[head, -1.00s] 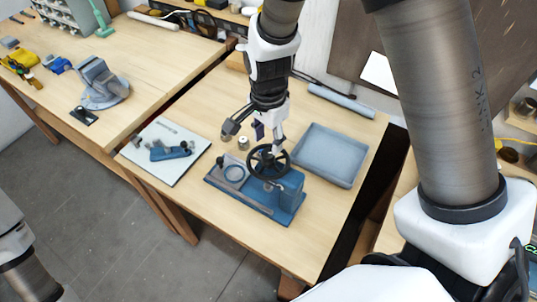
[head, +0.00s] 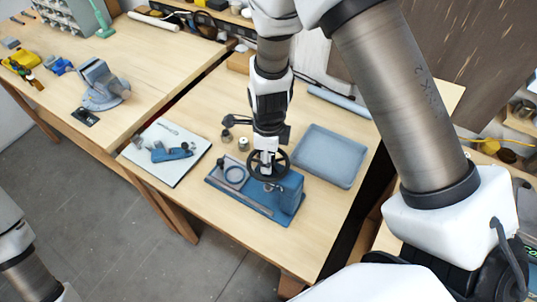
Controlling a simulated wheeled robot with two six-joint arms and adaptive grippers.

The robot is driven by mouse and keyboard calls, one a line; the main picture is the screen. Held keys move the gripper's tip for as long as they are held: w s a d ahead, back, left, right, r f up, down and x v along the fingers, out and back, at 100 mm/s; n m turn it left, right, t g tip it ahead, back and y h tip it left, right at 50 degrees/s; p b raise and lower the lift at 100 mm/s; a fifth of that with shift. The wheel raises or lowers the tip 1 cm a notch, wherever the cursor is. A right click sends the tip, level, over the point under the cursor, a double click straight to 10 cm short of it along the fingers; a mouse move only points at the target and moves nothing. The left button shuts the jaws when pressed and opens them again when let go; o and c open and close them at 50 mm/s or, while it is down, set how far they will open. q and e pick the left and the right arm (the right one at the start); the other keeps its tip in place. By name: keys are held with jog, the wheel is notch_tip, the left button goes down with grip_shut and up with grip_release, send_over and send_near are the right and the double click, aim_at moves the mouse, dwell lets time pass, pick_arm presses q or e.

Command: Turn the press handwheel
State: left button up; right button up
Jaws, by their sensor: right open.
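The blue press (head: 290,196) stands on the wooden bench in the middle of the head view. Its black handwheel (head: 255,171) is on top of the press, partly hidden behind my right gripper. My right gripper (head: 267,170) points down over the handwheel, with its fingertips at the wheel's rim and hub area. It is open; whether it touches the wheel cannot be told. On the left, part of my left arm shows at the bottom left edge, but its gripper is out of the picture.
A blue-grey tray (head: 355,150) lies right of the press. A white mat (head: 147,166) with a blue tool (head: 172,154) lies to the left. Small metal cylinders (head: 243,144) stand behind the press. A vise (head: 103,84) stands on the other bench.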

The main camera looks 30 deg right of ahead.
jog(key=shift+s, duration=0.1)
jog(key=shift+c, duration=0.7)
grip_shut()
jog(key=shift+n, duration=0.4)
